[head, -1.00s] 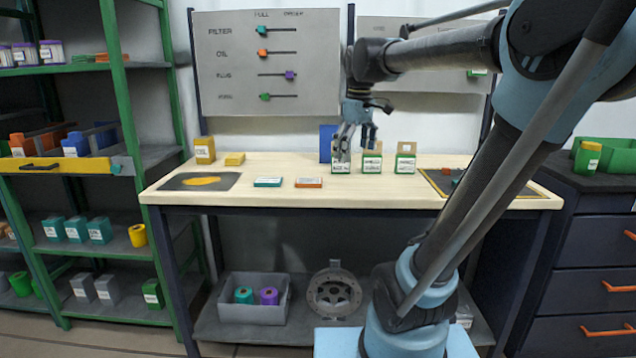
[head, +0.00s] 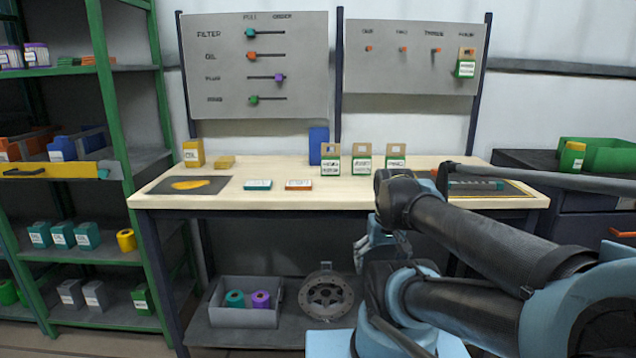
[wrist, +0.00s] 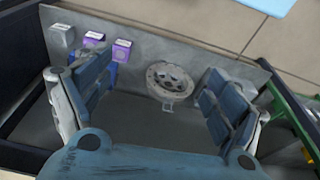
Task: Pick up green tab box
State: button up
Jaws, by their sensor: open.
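Three green tab boxes stand upright in a row on the workbench in the head view: a left one (head: 331,165), a middle one (head: 362,164) and a right one (head: 395,161). Each has a green body, a white label and a tan top tab with a hole. Another green box with a tan tab (head: 465,68) hangs on the right board. My gripper (wrist: 157,85) is open and empty, its two fingers wide apart in the wrist view. In the head view it is low in front of the bench, below the boxes, partly hidden by my arm.
The wooden bench top (head: 330,197) carries a teal box (head: 257,185), an orange-edged box (head: 299,184) and a blue block (head: 318,146). On the lower shelf are a grey bin (head: 243,316) and a round flange (head: 326,297). Purple boxes (wrist: 122,50) show in the wrist view.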

aim_at(360, 161)
jog(key=u, duration=0.05)
jog(key=k, duration=1.3)
jog(key=u, duration=0.2)
jog(key=i, duration=0.75)
jog(key=z, duration=0.3)
